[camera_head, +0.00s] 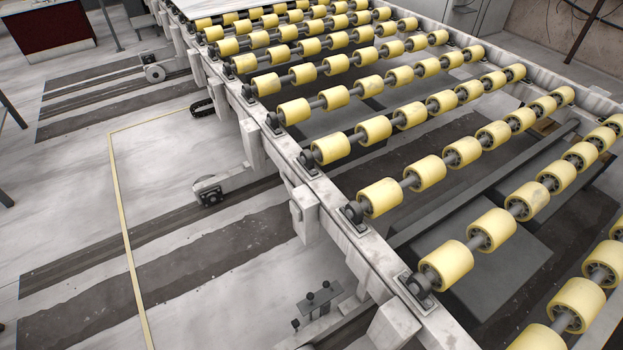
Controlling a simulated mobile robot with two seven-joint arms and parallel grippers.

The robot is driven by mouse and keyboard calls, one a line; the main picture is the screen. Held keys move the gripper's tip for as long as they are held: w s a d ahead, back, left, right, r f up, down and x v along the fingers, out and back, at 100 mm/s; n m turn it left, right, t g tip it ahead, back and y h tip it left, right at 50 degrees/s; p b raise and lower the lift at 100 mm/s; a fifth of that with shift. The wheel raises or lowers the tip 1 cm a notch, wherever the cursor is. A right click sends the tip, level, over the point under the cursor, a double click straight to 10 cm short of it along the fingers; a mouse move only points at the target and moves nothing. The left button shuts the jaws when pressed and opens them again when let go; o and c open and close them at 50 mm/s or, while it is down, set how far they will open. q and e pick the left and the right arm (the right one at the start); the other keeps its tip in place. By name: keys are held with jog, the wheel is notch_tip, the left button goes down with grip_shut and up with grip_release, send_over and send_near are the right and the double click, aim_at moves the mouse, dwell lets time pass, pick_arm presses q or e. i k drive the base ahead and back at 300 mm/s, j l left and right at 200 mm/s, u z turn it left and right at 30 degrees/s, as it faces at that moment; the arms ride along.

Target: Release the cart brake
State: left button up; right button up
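A long cart or roller table with a worn white frame (340,226) fills the right and middle of the head view. Rows of yellow rollers (381,197) on dark shafts span it. A dark grey bracket (318,298) with several round-ended pegs sits low beside the frame at the bottom centre. A small black part (202,107) sits low beside the frame farther back. I cannot tell whether either is the cart brake. Neither gripper is in view.
Low arms with wheels (209,191) jut left from the frame, another wheel (154,73) farther back. A yellow line (123,220) and dark strips mark the pale floor, which is open at left. A dark red cabinet (47,30) stands at the far left.

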aim_at(326, 284)
jog(key=k+j+z, duration=0.2)
jog(key=k+j, duration=0.15)
jog(key=l+u, duration=0.25)
jog(key=l, duration=0.25)
jog(key=l+u, duration=0.25)
jog(key=l, duration=0.25)
jog(key=k+l+u, duration=0.25)
jog(key=l, duration=0.25)
jog(key=i+z, duration=0.1)
jog(key=i+l+u, duration=0.1)
jog(key=l, duration=0.25)
jog(key=i+j, duration=0.3)
jog(key=i+j+z, duration=0.1)
jog(key=i+j, duration=0.2)
jog(key=j, duration=0.2)
jog(key=i+j, duration=0.3)
jog(key=j+z, duration=0.05)
jog(key=j, duration=0.05)
